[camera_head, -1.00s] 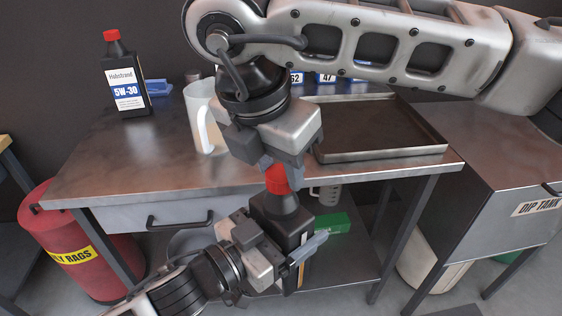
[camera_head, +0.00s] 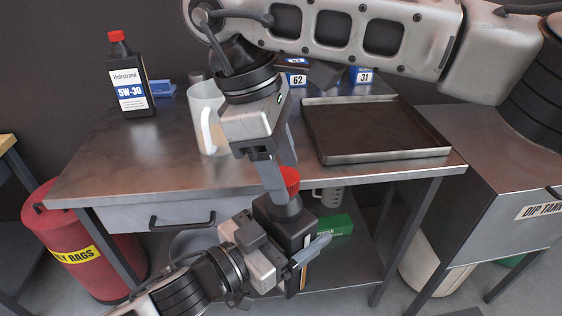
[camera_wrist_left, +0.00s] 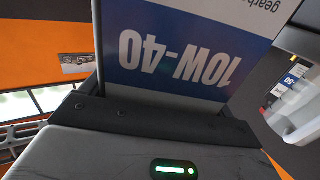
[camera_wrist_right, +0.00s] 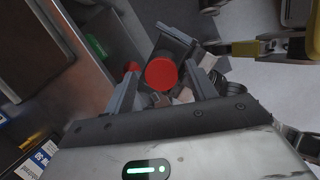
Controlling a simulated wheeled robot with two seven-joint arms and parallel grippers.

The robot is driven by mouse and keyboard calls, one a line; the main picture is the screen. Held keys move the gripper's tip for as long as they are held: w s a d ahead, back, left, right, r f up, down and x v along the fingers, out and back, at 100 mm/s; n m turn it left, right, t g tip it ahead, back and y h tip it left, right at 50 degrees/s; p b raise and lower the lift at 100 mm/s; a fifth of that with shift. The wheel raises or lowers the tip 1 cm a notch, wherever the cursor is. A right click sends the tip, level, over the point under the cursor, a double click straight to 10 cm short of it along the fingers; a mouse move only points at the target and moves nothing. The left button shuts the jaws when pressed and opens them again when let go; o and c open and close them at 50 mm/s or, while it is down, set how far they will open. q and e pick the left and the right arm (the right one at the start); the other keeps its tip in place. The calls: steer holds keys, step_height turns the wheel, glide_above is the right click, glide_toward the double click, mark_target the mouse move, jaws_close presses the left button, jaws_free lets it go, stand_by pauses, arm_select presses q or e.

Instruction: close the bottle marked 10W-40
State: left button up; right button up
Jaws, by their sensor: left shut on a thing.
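The black 10W-40 bottle (camera_head: 297,222) is held upright in front of the workbench's front edge. My left gripper (camera_head: 303,257) is shut on its body. The blue and white 10W-40 label (camera_wrist_left: 185,58) fills the left wrist view upside down. A red cap (camera_head: 290,178) is on top of the bottle's neck; I cannot tell how tightly it sits. My right gripper (camera_head: 276,178) points down at the cap from above, partly covering it. In the right wrist view, its fingers are apart with the red cap (camera_wrist_right: 162,73) between them and gaps on both sides.
On the workbench (camera_head: 160,160) stand a 5W-30 bottle (camera_head: 130,80) with a red cap, a translucent jug (camera_head: 205,115) and a shallow metal tray (camera_head: 385,157). Numbered boxes (camera_head: 297,78) are behind. A red rag bin (camera_head: 80,245) and a dip tank (camera_head: 500,190) flank the bench.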

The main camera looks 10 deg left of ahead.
steer(key=shift+r, duration=2.3)
steer(key=shift+c, duration=0.4)
